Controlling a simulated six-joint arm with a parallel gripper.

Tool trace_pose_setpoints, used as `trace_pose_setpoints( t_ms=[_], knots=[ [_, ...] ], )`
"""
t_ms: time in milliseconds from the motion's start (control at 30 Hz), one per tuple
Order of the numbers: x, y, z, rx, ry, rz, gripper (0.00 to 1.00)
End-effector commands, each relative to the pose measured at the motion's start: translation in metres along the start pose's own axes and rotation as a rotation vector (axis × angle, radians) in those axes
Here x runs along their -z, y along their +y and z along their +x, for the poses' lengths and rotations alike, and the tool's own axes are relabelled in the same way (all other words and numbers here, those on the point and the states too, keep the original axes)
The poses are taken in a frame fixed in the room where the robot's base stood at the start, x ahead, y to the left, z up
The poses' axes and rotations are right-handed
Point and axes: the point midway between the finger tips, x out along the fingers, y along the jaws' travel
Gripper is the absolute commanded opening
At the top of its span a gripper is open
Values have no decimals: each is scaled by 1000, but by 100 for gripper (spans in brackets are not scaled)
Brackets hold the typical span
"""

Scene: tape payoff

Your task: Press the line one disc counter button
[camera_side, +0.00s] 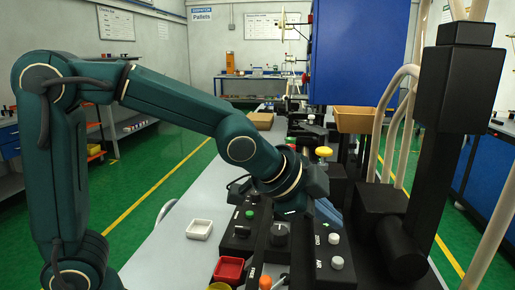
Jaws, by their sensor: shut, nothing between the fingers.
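My gripper (291,211) is at the end of the dark green arm, pointing down over the black control panels at lower middle. It is shut and holds nothing that I can see; its fingertips are small and partly hidden by the wrist. Below and left of it, a black box (238,243) carries a green button (250,214) and a black knob (279,236). To its right, another black panel (322,275) has two white buttons, an upper one (334,238) and a lower one (337,262). The labels are too small to tell which control is the line one disc counter button.
A yellow knob (323,152) stands behind the wrist. A black post (447,150) and pale tubes rise at right.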

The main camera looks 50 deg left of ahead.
Motion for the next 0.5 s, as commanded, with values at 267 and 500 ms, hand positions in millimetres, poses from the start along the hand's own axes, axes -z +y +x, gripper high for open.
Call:
trace_pose_setpoints(
  t_ms=[267,500],
  knots=[
    [-2,2,2,-1,-2,0,0],
    [-4,4,6,0,0,0,0]
  ],
)
